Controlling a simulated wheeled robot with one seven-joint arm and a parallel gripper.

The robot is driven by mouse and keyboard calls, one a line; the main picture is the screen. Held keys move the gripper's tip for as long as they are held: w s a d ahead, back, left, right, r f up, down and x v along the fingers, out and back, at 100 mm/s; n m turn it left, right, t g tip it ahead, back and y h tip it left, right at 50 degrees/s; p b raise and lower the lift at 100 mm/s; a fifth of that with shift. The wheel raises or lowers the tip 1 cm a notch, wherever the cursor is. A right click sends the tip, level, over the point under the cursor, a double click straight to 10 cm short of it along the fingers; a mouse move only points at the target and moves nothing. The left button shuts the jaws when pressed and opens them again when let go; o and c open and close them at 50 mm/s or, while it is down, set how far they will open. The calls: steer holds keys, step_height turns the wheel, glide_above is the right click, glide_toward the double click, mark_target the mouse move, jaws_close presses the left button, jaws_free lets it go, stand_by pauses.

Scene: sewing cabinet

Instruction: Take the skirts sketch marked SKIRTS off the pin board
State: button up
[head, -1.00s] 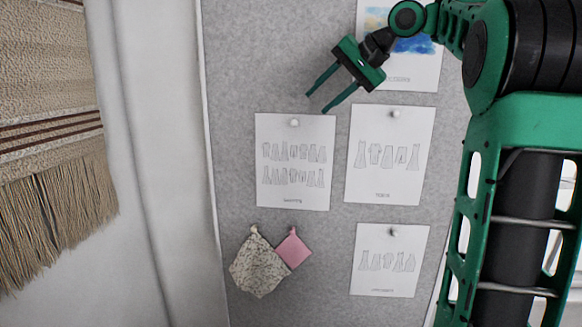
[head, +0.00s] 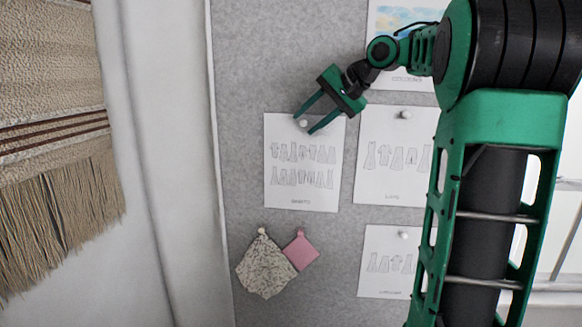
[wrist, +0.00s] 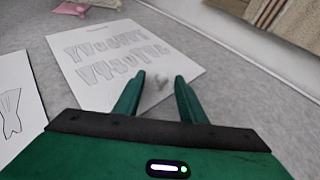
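The pin board (head: 285,50) is grey and carries several white sketch sheets. The left sheet (head: 302,194) shows two rows of drawn garments; its caption is too blurred to read surely, though it may be SKIRTS. A pale round pin (head: 303,123) sits at its top. My gripper (head: 304,124) is open, its two green fingertips on either side of this pin in the head view. In the wrist view the pin (wrist: 161,80) shows between the fingers and the same sheet (wrist: 110,88) lies beyond them. I cannot tell whether the fingers touch the pin.
Another garment sheet (head: 390,175) hangs to the right, with a lower one (head: 380,285) partly behind my arm. A coloured picture (head: 392,20) is above. Patterned (head: 265,268) and pink (head: 300,250) fabric swatches hang below. A fringed woven hanging (head: 55,150) is at left.

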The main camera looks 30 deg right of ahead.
mark_target(308, 94)
steer(key=shift+w+a+f, duration=0.2)
steer(key=shift+w+a, duration=0.1)
steer(key=shift+a, duration=0.05)
steer(key=shift+d, duration=0.15)
jaws_close()
steer(key=shift+r, duration=0.1)
steer(key=shift+s+r, duration=0.2)
steer(key=shift+r, duration=3.15)
steer(key=shift+s+a+r, duration=0.1)
steer(key=shift+s+a, duration=0.1)
steer(key=shift+a, duration=0.05)
steer(key=s+a, duration=1.1)
steer(key=s, duration=0.4)
steer(key=shift+a, duration=0.3)
steer(key=shift+s, duration=0.1)
